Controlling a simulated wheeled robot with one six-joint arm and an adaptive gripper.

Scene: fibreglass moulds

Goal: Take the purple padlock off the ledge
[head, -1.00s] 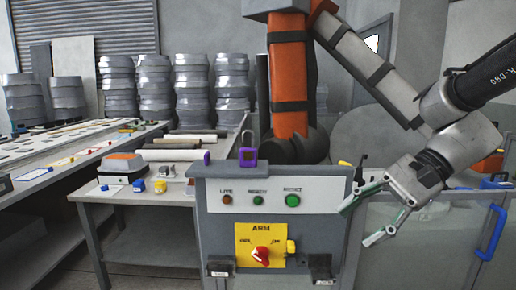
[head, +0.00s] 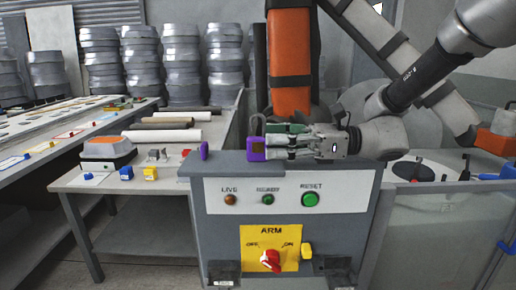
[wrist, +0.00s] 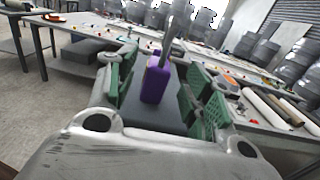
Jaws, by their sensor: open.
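The purple padlock (head: 256,149), with its grey shackle up, stands upright on the grey ledge (head: 225,167) on top of the control box. My gripper (head: 280,143) reaches in level from the right, just above the ledge, with its green-padded fingers at the padlock. In the wrist view the padlock (wrist: 157,82) stands between the two open fingers (wrist: 160,92), with a visible gap on each side. The fingers partly cover the padlock's right side in the head view.
A small purple piece (head: 204,150) stands at the ledge's left end. The box front carries LIVE, READY and RESET lamps or buttons and a red ARM switch (head: 270,259). A worktable (head: 90,185) with an orange-topped device (head: 108,150) is at the left.

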